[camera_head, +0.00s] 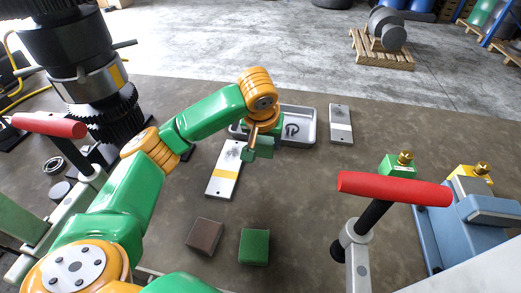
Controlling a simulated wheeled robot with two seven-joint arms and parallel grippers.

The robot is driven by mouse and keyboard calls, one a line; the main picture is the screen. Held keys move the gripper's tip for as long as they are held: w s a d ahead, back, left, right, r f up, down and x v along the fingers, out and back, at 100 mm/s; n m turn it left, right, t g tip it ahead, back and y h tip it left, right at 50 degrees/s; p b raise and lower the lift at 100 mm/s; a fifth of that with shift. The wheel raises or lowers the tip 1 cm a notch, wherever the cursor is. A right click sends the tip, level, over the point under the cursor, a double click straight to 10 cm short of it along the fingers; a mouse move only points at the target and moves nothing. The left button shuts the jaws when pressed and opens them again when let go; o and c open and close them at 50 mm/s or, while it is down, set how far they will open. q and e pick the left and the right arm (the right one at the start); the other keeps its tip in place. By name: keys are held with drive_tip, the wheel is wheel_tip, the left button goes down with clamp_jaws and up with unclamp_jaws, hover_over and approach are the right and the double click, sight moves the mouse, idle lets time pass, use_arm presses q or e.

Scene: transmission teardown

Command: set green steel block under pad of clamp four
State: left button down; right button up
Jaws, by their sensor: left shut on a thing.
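My left gripper (252,141) is above the work table, in front of the grey tray. It is shut on a small dark green block (264,150), partly covered by the fingers. Another green block (254,247), brighter, lies on the table near the front, right of a brown block (205,235). I cannot tell which is clamp four, and no pad is clearly seen. My right gripper is not in view.
The grey tray (306,139) holds a dark hooked part. The dark transmission (92,75) stands left. A blue fixture (462,235) is at the right. The table centre-right is clear.

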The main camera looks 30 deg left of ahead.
use_arm(q)
hover_over(262, 162)
wheel_tip(262, 162, down, 4)
drive_tip(key=shift+d+f+p, duration=0.15)
drive_tip(key=shift+f+p, duration=0.1)
drive_tip(key=shift+p, duration=0.1)
drive_tip(key=f, duration=0.1)
drive_tip(key=f+p, duration=0.1)
drive_tip(key=f, duration=0.1)
drive_tip(key=shift+w+a+f+p, duration=0.15)
drive_tip(key=shift+a+p, duration=0.05)
drive_tip(key=shift+p, duration=0.1)
drive_tip(key=shift+f, duration=0.25)
drive_tip(key=shift+c, duration=2)
unclamp_jaws()
drive_tip(key=shift+f, duration=0.1)
drive_tip(key=shift+o, duration=0.9)
drive_tip(key=shift+d, duration=0.1)
